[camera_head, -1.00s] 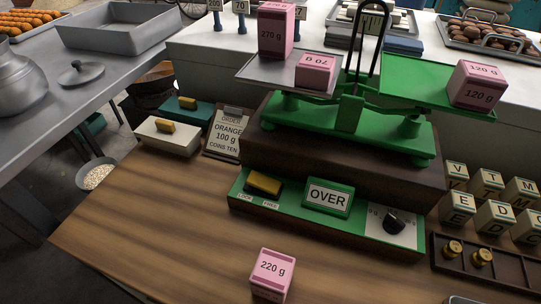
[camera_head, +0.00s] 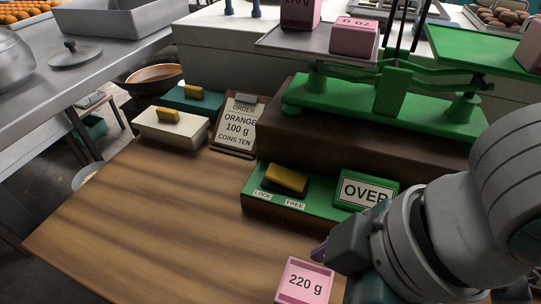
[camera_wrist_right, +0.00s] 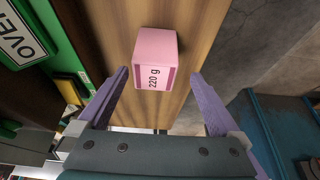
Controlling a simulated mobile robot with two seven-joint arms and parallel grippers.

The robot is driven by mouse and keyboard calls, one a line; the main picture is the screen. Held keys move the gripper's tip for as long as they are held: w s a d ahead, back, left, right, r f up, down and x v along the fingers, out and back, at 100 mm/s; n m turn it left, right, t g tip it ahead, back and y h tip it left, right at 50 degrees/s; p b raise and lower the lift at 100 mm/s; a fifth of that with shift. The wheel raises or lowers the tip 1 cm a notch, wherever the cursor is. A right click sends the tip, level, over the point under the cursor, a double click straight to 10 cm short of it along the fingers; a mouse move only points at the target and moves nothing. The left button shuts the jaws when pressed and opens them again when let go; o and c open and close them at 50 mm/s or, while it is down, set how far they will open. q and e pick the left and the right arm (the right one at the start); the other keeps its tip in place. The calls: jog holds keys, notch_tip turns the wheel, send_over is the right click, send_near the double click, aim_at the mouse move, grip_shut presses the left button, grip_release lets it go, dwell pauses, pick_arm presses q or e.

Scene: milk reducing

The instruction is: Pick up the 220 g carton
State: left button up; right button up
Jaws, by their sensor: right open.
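The pink 220 g carton (camera_head: 304,284) stands on the wooden table near its front edge, at the bottom of the head view. It also shows in the right wrist view (camera_wrist_right: 155,58), upper middle, with its 220 g label facing the gripper. My right gripper (camera_wrist_right: 160,85) is open, its two purple fingers spread with the carton between and slightly beyond their tips. In the head view my right arm comes in from the right, and the right gripper (camera_head: 322,250) is beside the carton, mostly hidden by its own wrist. My left gripper is not in view.
A green balance scale (camera_head: 385,100) stands on a dark plinth behind, with a pink carton (camera_head: 354,37) on its left pan. The green panel with the OVER sign (camera_head: 366,190) lies close to my right arm. The wooden table (camera_head: 150,230) is clear on the left.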

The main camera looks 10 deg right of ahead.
jog(key=x, duration=0.5)
jog(key=shift+w+f+b, duration=0.1)
jog(key=shift+w+b, duration=0.25)
jog(key=shift+w, duration=0.1)
grip_shut()
dwell(0.4)
